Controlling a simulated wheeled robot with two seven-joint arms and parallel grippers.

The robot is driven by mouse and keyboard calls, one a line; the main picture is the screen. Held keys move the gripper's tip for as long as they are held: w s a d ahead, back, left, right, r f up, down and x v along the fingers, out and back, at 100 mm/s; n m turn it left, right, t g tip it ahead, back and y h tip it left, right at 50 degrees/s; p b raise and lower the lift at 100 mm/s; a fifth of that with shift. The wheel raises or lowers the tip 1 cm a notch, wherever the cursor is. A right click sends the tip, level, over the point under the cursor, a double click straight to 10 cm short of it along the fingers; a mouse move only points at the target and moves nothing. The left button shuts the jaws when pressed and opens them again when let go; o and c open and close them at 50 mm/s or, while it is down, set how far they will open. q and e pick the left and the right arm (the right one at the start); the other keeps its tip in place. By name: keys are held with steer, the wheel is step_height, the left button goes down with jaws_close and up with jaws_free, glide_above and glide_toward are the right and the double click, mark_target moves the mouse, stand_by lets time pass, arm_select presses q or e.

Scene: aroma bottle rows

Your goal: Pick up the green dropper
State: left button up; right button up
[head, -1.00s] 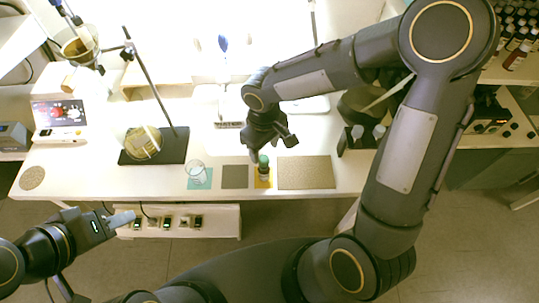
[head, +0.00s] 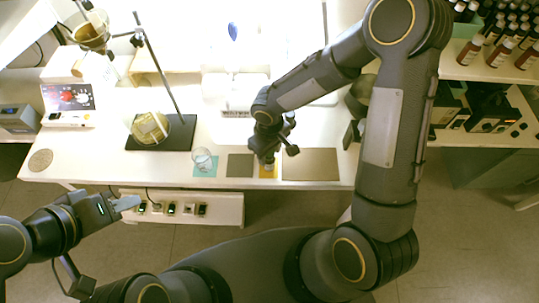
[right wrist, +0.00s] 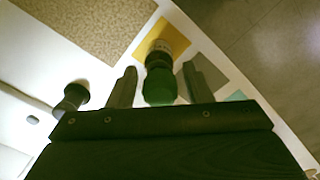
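The green dropper (right wrist: 160,88) is a green cap on a dark bottle, standing on a yellow mat (right wrist: 163,40) in the right wrist view. My right gripper (right wrist: 165,82) is open, with one finger on each side of the green cap and gaps between them. In the head view my right gripper (head: 268,155) points down over the yellow mat (head: 268,172) and hides most of the bottle. My left gripper (head: 128,203) is at the lower left, off the table; its fingers are too small to read.
A glass beaker (head: 203,160) stands on a teal mat left of the grey mat (head: 239,165). A brown textured mat (head: 312,164) lies to the right. A dark stand base (head: 162,133) with a pole is further left. A dark round object (right wrist: 74,96) shows beside the right gripper.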

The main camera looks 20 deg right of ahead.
steer(key=c, duration=0.5)
steer(key=shift+o, duration=0.3)
arm_select(q)
steer(key=shift+r, duration=0.1)
arm_select(e)
steer(key=shift+r, duration=0.1)
